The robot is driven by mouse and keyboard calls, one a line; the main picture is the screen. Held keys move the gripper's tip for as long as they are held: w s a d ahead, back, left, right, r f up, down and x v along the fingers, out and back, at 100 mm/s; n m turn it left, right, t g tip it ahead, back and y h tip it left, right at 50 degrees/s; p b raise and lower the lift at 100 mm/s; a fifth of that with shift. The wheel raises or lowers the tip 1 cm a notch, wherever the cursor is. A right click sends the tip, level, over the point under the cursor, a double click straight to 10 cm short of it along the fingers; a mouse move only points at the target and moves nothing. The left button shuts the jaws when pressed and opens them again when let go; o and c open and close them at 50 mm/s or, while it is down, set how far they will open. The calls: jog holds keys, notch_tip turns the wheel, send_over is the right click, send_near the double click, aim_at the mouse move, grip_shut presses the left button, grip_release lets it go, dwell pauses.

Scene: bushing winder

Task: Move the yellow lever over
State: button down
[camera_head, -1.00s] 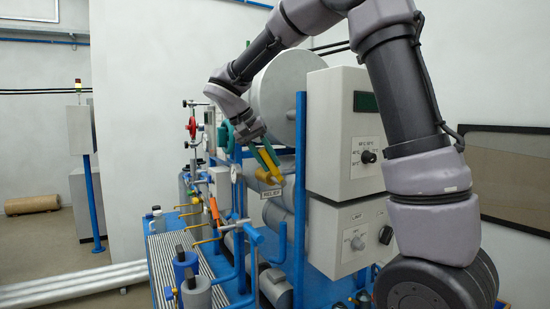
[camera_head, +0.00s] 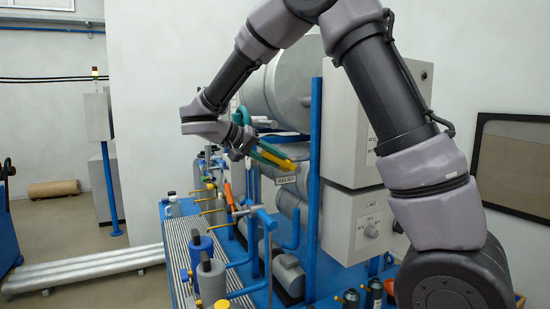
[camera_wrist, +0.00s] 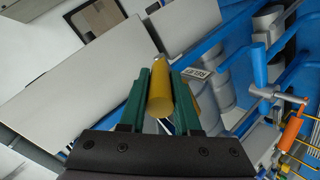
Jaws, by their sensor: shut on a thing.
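The yellow lever (camera_head: 275,157) sticks out near the "RELIEF" label plate (camera_head: 286,180), in front of the grey cylinders. My gripper (camera_head: 268,156) has green fingers that lie on either side of the lever. In the wrist view the lever's rounded yellow end (camera_wrist: 160,98) sits between the two green fingers (camera_wrist: 160,88), and my gripper is shut on it. A second yellow part shows just behind the right finger in the wrist view. The lever's base is partly hidden by my fingers.
A blue upright post (camera_head: 315,140) and grey control boxes (camera_head: 352,215) stand right of the lever. An orange handle (camera_head: 229,196) and several yellow-tipped valves are below left. Blue-grey canisters (camera_head: 202,248) stand in front on the grating.

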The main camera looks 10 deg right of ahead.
jog(key=shift+f, duration=0.1)
jog(key=c, duration=0.6)
grip_release()
jog(key=v, duration=1.1)
